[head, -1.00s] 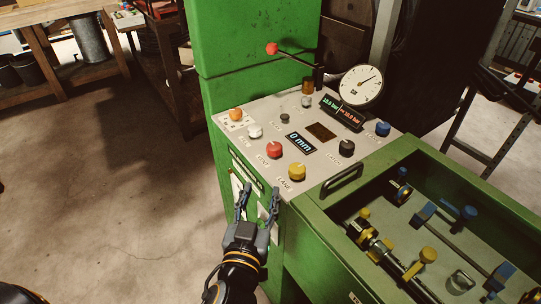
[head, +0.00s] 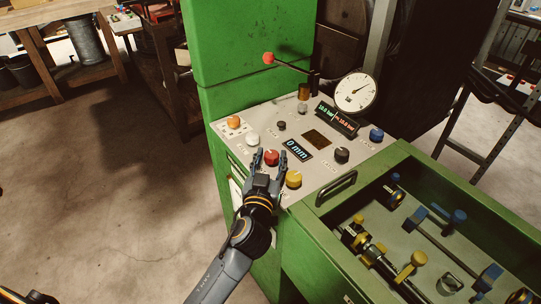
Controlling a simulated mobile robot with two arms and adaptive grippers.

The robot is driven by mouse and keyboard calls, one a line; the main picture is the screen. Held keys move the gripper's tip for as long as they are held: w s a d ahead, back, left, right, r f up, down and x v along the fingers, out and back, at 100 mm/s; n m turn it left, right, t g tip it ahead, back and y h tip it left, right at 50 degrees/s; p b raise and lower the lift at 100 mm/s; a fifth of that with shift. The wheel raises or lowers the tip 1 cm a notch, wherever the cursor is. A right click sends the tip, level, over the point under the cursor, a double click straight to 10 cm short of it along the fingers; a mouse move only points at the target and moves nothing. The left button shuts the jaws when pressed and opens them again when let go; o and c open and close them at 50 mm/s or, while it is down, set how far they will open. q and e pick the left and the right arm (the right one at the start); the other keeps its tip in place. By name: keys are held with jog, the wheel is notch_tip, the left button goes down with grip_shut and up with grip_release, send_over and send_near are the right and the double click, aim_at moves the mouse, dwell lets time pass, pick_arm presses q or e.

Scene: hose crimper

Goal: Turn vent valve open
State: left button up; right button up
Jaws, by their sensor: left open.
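The red knob (head: 271,157) sits on the sloped light-grey control panel of the green machine. In the earlier view the label by it reads VENT. My left gripper (head: 267,155) is open at the panel's front, its fingertips to either side of the red knob in the picture. I cannot tell whether the fingers touch it. The knob's lower part is close to or behind the fingers. My right gripper is not in view.
A yellow knob (head: 293,179) lies just right of my left gripper, and a white knob (head: 252,139) just left. A lever with a red ball (head: 268,58) and a dial gauge (head: 355,93) stand behind. A green trough (head: 420,158) with fittings is at the right.

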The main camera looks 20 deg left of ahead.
pick_arm(q)
jog(key=shift+w, duration=0.1)
jog(key=shift+c, duration=0.5)
jog(key=c, duration=0.8)
